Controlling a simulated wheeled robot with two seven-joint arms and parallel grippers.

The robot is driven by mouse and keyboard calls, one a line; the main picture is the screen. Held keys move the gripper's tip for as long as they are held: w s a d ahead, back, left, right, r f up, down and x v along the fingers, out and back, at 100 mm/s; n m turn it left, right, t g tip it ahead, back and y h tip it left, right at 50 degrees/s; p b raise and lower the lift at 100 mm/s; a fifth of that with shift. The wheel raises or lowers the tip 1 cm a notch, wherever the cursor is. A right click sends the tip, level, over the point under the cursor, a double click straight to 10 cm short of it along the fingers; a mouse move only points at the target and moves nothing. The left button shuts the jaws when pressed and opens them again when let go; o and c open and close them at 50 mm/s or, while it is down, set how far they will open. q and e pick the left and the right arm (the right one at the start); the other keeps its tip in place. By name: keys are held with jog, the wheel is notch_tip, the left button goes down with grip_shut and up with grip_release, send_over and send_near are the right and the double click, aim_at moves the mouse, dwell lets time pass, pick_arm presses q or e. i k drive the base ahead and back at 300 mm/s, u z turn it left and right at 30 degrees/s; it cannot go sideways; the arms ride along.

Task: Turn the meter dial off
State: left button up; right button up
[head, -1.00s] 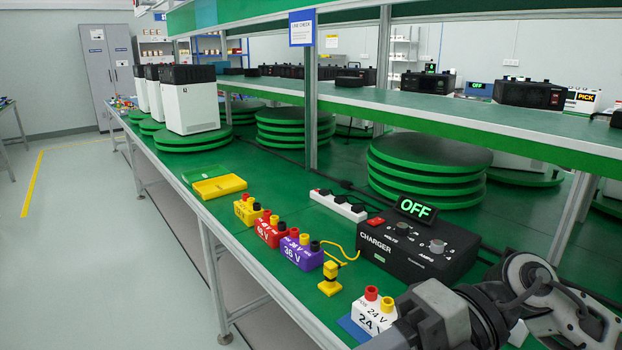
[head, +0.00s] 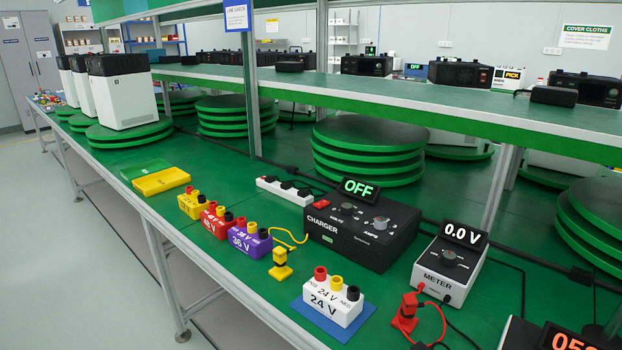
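The meter (head: 447,271) is a white box with a black top, standing on the green bench right of the charger. Its round black dial (head: 450,257) sits in the middle of the top, but its pointer setting is too small to read. The meter display (head: 465,234) reads 0.0 V. A red probe (head: 405,312) stands on the bench in front of the meter, with red and black leads beside it. Neither of my grippers shows in the head view.
The black charger (head: 362,232) reads OFF. A white 24 V block (head: 333,300) stands on a blue mat. Purple (head: 250,241), red and yellow blocks line the front edge. A dark device (head: 520,336) with red digits is at bottom right. A shelf (head: 440,97) overhangs the back.

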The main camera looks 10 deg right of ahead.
aim_at(448, 259)
jog(key=z, duration=0.55)
jog(key=k, duration=1.2)
jog(key=u, duration=0.5)
jog(key=i, duration=1.5)
jog(key=z, duration=0.65)
